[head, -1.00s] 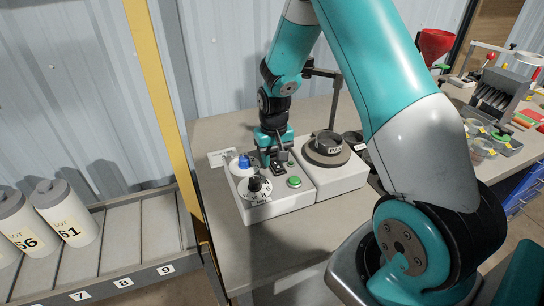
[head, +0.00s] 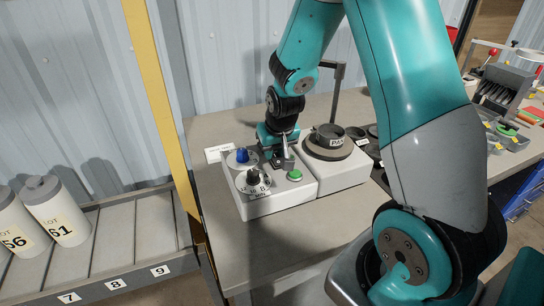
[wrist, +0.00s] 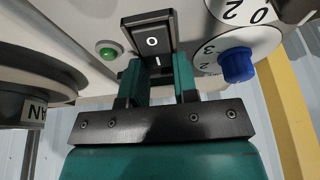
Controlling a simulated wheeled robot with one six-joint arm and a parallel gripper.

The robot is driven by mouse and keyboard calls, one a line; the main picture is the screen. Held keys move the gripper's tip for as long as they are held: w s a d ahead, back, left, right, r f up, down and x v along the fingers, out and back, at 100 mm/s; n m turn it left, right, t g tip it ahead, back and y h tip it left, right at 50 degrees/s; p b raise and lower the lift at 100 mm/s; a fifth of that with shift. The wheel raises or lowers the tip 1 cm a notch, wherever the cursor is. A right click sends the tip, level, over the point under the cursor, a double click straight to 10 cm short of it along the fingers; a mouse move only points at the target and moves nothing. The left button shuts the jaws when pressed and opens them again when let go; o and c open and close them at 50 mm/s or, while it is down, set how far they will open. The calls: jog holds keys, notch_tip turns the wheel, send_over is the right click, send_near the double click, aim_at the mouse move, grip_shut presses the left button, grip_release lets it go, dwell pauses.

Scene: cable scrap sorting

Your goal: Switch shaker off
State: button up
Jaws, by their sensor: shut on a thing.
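The shaker's control box (head: 262,207) is a white unit on the bench. In the wrist view its black rocker switch (wrist: 152,38) is marked O and I, with the I end nearer my gripper. My gripper (wrist: 161,78) has its two teal fingers shut on the I end of the switch, one on each side. In the head view my gripper (head: 278,158) reaches down on the box between the blue knob (head: 242,155) and the green button (head: 295,175). The switch is mostly hidden there. The round shaker (head: 328,143) with a PAN label stands right of the box.
A black knob (head: 253,177) on a numbered dial is at the box's front. In the wrist view the green button (wrist: 108,52) and blue knob (wrist: 237,66) flank the switch. A yellow post (head: 158,90) stands left of the bench. Small bins (head: 505,142) lie at right.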

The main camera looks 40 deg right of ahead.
jog(key=o, duration=0.6)
jog(key=shift+o, duration=0.2)
jog(key=shift+r, duration=0.1)
jog(key=v, duration=1.7)
jog(key=shift+s+a+r, duration=0.1)
jog(key=s+a+n+g+y, duration=0.3)
jog(key=s+a+n, duration=0.7)
jog(key=s+a, duration=0.8)
jog(key=a+y, duration=0.2)
jog(key=a, duration=0.1)
jog(key=shift+a+r+g, duration=0.3)
